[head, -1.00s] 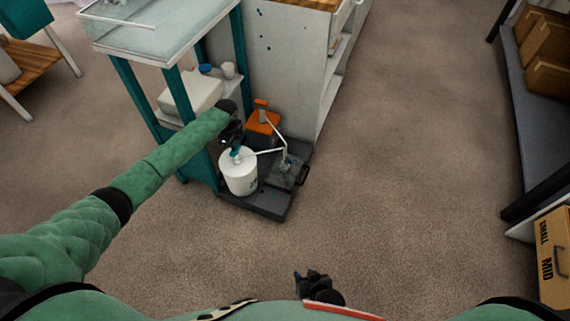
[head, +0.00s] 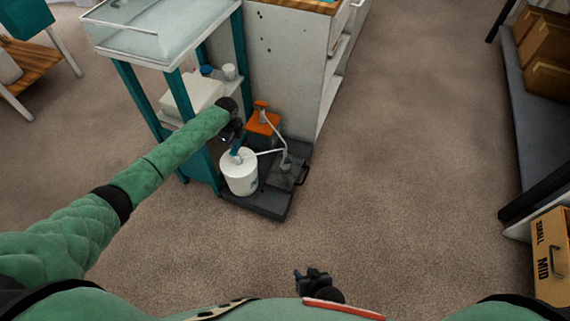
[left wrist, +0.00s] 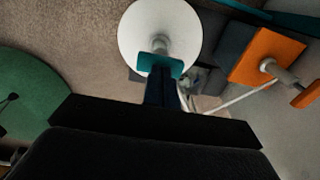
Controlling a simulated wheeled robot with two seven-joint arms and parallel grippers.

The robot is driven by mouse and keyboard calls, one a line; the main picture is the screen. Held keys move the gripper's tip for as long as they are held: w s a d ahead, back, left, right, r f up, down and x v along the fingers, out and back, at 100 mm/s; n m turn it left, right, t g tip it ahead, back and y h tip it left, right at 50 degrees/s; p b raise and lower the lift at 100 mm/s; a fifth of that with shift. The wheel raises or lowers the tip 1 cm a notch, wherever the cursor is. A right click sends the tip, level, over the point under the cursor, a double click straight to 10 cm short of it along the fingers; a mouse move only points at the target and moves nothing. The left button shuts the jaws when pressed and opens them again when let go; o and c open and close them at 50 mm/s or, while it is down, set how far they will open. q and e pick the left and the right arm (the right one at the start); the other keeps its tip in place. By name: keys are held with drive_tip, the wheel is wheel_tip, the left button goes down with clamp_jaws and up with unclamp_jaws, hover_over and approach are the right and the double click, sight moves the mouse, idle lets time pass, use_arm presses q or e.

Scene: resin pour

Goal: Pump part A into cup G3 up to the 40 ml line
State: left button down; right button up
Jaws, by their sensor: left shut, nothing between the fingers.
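A white round container (head: 239,173) with a teal pump head (head: 237,150) stands on a dark low tray (head: 262,204). In the left wrist view the container (left wrist: 158,22) lies beyond the teal pump head (left wrist: 160,64). My left gripper (head: 233,135) is shut and empty, over the pump head. Its fingertips (left wrist: 162,88) overlap the pump head in the left wrist view; I cannot tell whether they touch it. A small clear cup (head: 286,163) sits under the spout ends; its label and fill level are unreadable. My right gripper (head: 318,284) is low in front of me, its jaws unclear.
An orange container (head: 262,124) with an orange pump stands behind the white one. A teal-legged stand (head: 204,158) is close on the left, a white cabinet (head: 288,70) behind. A cardboard box (head: 553,255) is at far right. The floor in front is clear.

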use_arm(q)
wheel_tip(320, 180, up, 6)
drive_tip(key=p, duration=0.5)
drive_tip(key=shift+r, duration=0.1)
idle(0.5)
